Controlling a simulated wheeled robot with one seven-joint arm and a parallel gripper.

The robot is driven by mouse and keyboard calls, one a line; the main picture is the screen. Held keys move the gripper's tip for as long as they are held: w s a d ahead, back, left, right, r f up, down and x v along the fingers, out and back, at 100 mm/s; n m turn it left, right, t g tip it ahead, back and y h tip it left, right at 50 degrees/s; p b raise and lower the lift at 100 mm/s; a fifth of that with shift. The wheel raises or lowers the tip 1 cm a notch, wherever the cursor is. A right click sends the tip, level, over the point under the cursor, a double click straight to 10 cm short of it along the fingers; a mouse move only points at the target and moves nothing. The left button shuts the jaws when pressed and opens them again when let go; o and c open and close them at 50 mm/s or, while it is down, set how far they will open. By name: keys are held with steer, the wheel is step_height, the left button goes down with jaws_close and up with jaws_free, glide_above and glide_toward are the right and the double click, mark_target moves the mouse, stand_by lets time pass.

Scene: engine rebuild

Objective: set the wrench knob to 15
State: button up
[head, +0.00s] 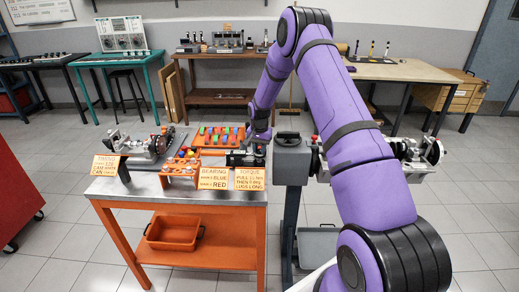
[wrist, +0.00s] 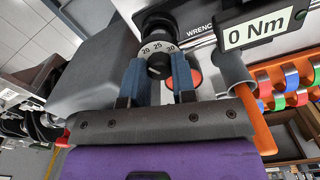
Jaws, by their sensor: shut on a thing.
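The wrench knob (wrist: 159,66) is a dark round knob on the grey panel in the wrist view. Its white scale ring shows 20, 25 and 30, with 25 near the middle. I cannot make out which number its pointer marks. My gripper (wrist: 157,80) has its two blue fingers on either side of the knob and is shut on it. The display (wrist: 264,28) reads 0 Nm beside the partly hidden "WRENCH" label. In the head view, my gripper (head: 258,138) is over the tester (head: 245,158) at the bench's right end, and the knob is hidden.
A red button (wrist: 195,79) sits right beside the knob, behind a finger. An orange-handled tool (wrist: 255,118) hangs close to the right. On the bench (head: 110,187) stand an orange rack (head: 210,139) of coloured parts and note cards (head: 249,179). A grey stand (head: 291,160) is at the right.

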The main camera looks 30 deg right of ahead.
mark_target(259, 150)
steer(key=n, duration=0.5)
steer(key=shift+n, duration=0.4)
stand_by(0.3)
steer(key=o, duration=0.9)
steer(key=shift+o, duration=0.2)
steer(key=shift+r, duration=0.1)
step_height(259, 150, up, 11)
steer(key=shift+f, duration=0.2)
